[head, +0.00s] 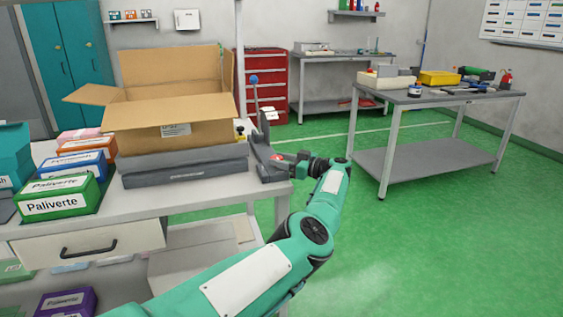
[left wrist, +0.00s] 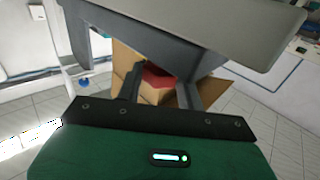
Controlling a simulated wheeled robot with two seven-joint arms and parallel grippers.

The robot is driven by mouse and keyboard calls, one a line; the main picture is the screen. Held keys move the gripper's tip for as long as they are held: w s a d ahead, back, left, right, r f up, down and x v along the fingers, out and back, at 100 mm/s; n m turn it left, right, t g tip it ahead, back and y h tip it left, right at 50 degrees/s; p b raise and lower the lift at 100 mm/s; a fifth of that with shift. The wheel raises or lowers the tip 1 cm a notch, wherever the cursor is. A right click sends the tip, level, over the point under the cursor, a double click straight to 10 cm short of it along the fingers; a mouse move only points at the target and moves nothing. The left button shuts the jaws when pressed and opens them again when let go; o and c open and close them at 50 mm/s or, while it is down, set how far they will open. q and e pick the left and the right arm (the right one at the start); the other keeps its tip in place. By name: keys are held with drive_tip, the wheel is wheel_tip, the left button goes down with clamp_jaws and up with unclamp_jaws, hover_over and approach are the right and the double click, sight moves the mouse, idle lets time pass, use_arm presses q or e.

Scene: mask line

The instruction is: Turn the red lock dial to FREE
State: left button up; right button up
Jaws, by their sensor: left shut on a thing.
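A dark grey device (head: 262,150) with an upright lever topped by a blue knob (head: 254,79) stands at the right end of the near bench. The red lock dial (head: 277,157) shows as a small red patch on its right side, mostly covered by my left gripper (head: 286,158). My left gripper comes from the right and is shut on the dial. In the left wrist view its two dark fingers (left wrist: 160,92) reach up to a grey body (left wrist: 205,35); the fingertips are partly hidden. The FREE marking cannot be read. My right gripper is out of view.
An open cardboard box (head: 170,125) stands on a grey base (head: 185,172) left of the device. Several labelled cartons, one a green Paliverte carton (head: 58,200), lie further left. A grey table (head: 440,95) stands back right, with clear green floor between.

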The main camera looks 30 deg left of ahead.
use_arm(q)
drive_tip(key=shift+a+r, duration=0.1)
drive_tip(key=o, duration=1)
